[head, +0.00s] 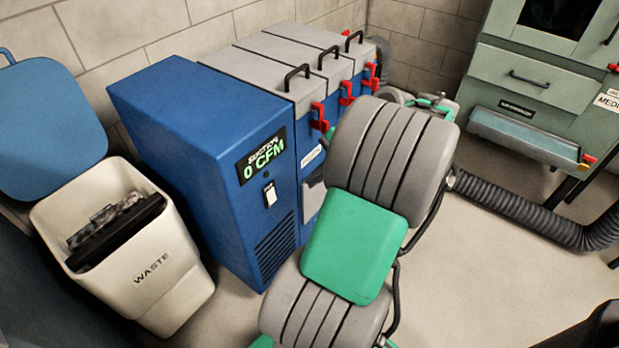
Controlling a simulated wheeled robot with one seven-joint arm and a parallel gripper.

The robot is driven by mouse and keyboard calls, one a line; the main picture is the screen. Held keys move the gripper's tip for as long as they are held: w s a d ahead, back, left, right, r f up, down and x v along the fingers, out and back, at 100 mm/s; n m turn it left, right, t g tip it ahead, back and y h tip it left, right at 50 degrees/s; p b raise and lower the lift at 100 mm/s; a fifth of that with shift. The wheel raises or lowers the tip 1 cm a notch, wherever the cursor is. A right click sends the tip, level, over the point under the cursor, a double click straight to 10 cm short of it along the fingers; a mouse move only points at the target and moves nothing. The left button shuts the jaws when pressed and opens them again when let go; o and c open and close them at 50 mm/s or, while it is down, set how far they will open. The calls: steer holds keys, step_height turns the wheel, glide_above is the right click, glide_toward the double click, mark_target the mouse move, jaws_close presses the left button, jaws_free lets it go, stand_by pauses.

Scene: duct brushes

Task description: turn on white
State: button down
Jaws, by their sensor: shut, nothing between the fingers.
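A white rocker switch (269,194) sits on the front of a blue suction cabinet (180,150), below a dark display (262,160) reading "SUCTION 0 CFM". Which way the switch is tipped is too small to tell. My grey and green arm links stand to the right of the switch and cover part of the cabinet's right side. I cannot make out my gripper in this view.
A white waste bin (165,275) with dark items and a raised blue lid (45,130) stands left. Grey-topped sections with red latches (319,117) adjoin the cabinet. A ribbed hose (520,208) and a green cabinet (535,85) are at right.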

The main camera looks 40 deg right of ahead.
mark_target(272, 196)
steer(key=shift+s+d+f, duration=0.1)
steer(key=shift+f, duration=0.35)
steer(key=shift+f, duration=0.1)
steer(key=w+a+f+b, duration=0.4)
steer(key=w+f, duration=0.4)
steer(key=shift+a+f, duration=0.25)
steer(key=shift+a, duration=0.15)
